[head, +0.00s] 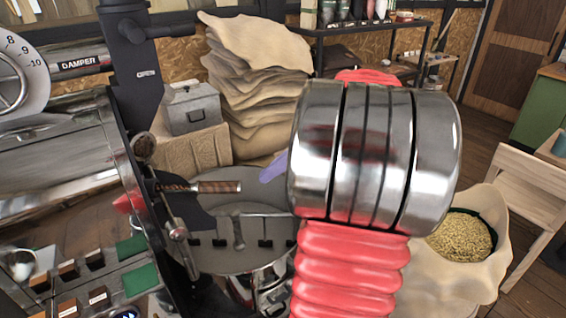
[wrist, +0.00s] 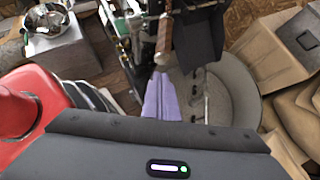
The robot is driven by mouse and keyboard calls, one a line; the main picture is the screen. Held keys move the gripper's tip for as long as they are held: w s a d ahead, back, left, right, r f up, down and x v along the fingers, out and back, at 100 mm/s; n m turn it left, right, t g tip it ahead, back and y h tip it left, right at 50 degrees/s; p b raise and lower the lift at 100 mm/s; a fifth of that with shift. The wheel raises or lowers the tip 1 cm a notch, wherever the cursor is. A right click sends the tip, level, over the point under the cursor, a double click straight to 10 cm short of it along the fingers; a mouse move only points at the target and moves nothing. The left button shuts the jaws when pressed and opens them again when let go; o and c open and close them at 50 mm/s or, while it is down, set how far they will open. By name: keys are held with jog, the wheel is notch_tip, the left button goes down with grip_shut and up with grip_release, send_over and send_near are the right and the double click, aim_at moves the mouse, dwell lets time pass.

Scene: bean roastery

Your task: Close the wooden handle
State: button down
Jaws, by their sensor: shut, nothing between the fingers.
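The wooden handle (head: 215,187) sticks out to the right from the front of the dark roasting machine in the head view, above the round grey cooling tray (head: 235,262). In the wrist view the wooden handle (wrist: 164,38) points down toward my fingertips. My gripper (head: 264,178) has purple fingers, shut together and empty; in the head view only part of them shows behind my red and silver arm. The fingers also show in the wrist view (wrist: 160,76), with their tips close to the handle's free end. I cannot tell whether they touch it.
A stack of folded sacks (head: 255,85) stands behind the tray, beside a grey metal box (head: 193,108) on a block. An open sack of beans (head: 462,240) and a pale wooden chair (head: 525,200) are at the right. A control panel (head: 95,280) is at lower left.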

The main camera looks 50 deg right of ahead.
aim_at(240, 183)
jog(key=shift+w+a+f, duration=0.25)
jog(key=shift+w+a, duration=0.6)
jog(key=shift+w, duration=0.15)
jog(key=shift+w+a+f, duration=0.25)
jog(key=shift+w+a, duration=0.6)
jog(key=shift+w, duration=0.15)
